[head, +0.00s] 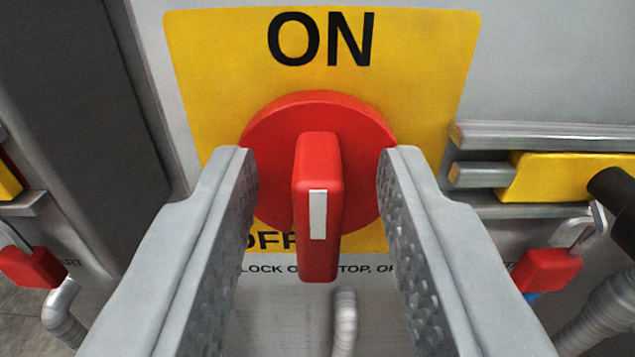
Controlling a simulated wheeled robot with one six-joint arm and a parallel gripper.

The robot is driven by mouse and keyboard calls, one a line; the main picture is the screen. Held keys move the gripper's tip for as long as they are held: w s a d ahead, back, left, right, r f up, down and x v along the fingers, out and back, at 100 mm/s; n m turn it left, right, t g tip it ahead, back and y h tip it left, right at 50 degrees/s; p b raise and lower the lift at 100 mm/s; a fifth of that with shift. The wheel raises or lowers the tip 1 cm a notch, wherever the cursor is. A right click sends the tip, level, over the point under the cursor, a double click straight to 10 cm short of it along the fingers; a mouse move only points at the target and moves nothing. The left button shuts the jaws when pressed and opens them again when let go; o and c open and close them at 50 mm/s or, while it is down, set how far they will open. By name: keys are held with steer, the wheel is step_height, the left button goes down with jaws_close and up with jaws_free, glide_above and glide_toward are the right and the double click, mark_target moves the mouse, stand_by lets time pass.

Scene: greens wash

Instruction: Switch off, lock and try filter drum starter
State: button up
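A red rotary switch handle (317,205) with a white stripe sits upright on a round red disc (365,120). The disc is on a yellow plate (215,60) marked ON above and OFF, partly hidden, below. The white stripe is on the lower part of the handle. My gripper (318,165) is open, with one finger on each side of the handle and visible gaps to it. A red padlock (547,271) hangs at the right, and another red padlock (32,267) is at the left edge.
Metal rails with a yellow block (565,177) are on the panel to the right. A black cylindrical part (612,190) juts in at the right edge. A grey knob or pipe end (345,320) shows below the handle. A dark grey panel (75,100) stands at the left.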

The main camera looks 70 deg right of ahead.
jaws_close()
steer(key=shift+n, duration=0.4)
steer(key=n, duration=0.3)
steer(key=shift+w+a+n, duration=0.1)
steer(key=shift+w+n, duration=0.1)
steer(key=shift+n, duration=0.2)
steer(key=n, duration=0.9)
steer(key=shift+w+a+f, duration=0.1)
steer(key=shift+w+f, duration=0.15)
steer(key=shift+f, duration=0.05)
steer(key=n, duration=0.4)
steer(key=shift+f, duration=0.2)
steer(key=shift+n, duration=0.3)
